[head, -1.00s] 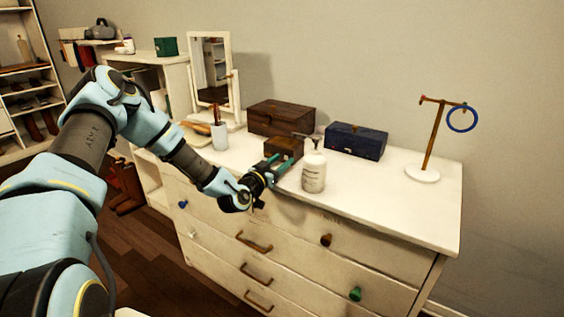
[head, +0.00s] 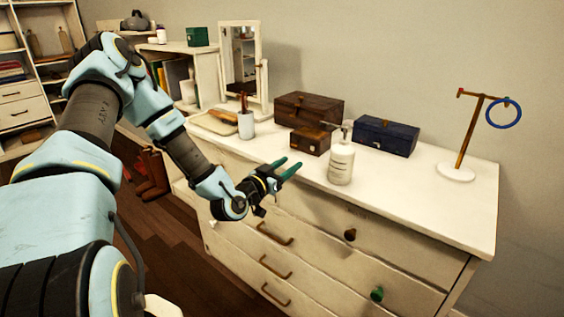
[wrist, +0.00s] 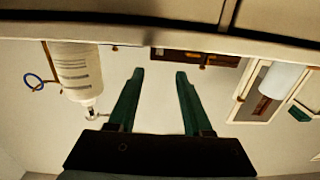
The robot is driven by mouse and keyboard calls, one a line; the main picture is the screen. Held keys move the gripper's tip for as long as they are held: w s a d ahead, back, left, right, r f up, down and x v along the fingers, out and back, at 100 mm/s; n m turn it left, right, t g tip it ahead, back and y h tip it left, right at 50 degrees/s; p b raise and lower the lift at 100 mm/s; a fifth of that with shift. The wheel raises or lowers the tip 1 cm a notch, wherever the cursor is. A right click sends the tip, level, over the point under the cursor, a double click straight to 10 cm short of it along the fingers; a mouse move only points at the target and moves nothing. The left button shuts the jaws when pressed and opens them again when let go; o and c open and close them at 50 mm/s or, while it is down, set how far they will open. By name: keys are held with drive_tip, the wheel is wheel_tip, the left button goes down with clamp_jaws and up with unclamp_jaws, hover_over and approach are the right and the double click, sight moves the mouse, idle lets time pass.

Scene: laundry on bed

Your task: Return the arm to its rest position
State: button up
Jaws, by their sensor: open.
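My gripper (head: 285,170) is open and empty, with its two green fingers apart, in front of the white dresser's (head: 420,210) front edge. In the wrist view, which looks upside down, the gripper's fingers (wrist: 158,78) have only wall and dresser items beyond them. My arm stretches in from the left of the head view, bent at the elbow. A white pump bottle (head: 341,165) stands on the dresser to the right of the gripper; it also shows in the wrist view (wrist: 75,70). A small brown box (head: 310,141) sits behind the fingers, apart from them.
On the dresser stand a larger brown box (head: 308,109), a blue box (head: 385,137), a white cup (head: 246,125), a mirror (head: 241,65) and a stand (head: 457,173) with a blue ring (head: 504,113). Wooden floor (head: 195,245) is open in front.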

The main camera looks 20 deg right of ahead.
drive_tip(key=w+a+n+g+y, duration=0.25)
drive_tip(key=a+y, duration=0.85)
drive_tip(key=a, duration=1)
drive_tip(key=s+a+r+n+g+y, duration=0.2)
drive_tip(key=s+a+r+n, duration=0.1)
drive_tip(key=s+a, duration=0.4)
drive_tip(key=s+a+r+n+g+y, duration=0.2)
drive_tip(key=s+a+r+n+g, duration=0.1)
drive_tip(key=s+a, duration=0.4)
drive_tip(key=shift+s+a+r+n, duration=0.35)
drive_tip(key=shift+s+r+n, duration=0.1)
drive_tip(key=shift+n, duration=0.7)
drive_tip(key=shift+w, duration=0.1)
